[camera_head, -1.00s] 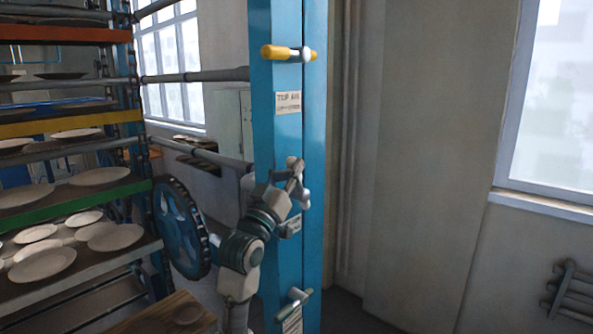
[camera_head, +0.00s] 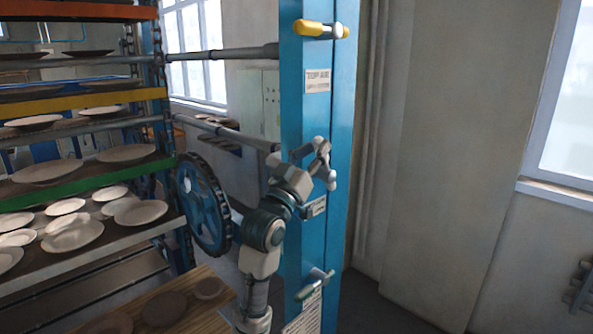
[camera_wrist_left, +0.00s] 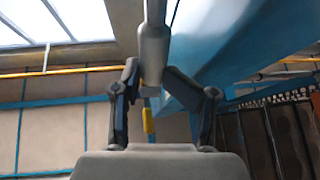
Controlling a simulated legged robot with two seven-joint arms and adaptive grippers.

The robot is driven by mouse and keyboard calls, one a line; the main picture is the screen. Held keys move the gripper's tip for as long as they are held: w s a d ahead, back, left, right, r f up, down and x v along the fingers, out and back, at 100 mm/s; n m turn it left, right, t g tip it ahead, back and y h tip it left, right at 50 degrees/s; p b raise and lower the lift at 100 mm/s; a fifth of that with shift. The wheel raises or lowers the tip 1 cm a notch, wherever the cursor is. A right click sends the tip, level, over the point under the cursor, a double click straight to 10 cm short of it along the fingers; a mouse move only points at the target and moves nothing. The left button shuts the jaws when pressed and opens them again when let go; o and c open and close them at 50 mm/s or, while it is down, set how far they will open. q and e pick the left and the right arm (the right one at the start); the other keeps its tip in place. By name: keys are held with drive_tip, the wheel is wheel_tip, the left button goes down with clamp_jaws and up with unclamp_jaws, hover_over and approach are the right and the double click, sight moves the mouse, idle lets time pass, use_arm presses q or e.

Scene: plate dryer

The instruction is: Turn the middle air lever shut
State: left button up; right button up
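The middle air lever is mostly hidden behind my left gripper (camera_head: 318,157) on the blue post (camera_head: 341,110). In the left wrist view a grey handle (camera_wrist_left: 154,45), which seems to be this lever, stands between the fingertips of the left gripper (camera_wrist_left: 151,75). The fingers lean in on both sides and appear shut on it. The top lever (camera_head: 318,29), yellow with a pale hub, sits above. The bottom lever (camera_head: 315,285) is grey-green and tilted. My right gripper is not in view.
A "TOP AIR" label (camera_head: 318,80) is on the post. A blue toothed wheel (camera_head: 204,205) stands left of my forearm. The rack (camera_head: 75,178) at the left holds several plates. A wooden board (camera_head: 185,292) with brown discs is low in front.

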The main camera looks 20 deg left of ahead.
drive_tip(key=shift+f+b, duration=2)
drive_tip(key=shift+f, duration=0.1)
use_arm(q)
drive_tip(key=s+r+b+v, duration=0.1)
drive_tip(key=r+b+v, duration=0.1)
drive_tip(key=v, duration=1.7)
drive_tip(key=shift+s+a+b, duration=0.3)
drive_tip(key=shift+s+b, duration=0.15)
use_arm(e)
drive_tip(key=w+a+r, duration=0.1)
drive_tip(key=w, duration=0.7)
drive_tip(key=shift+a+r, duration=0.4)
use_arm(q)
drive_tip(key=shift+r, duration=0.1)
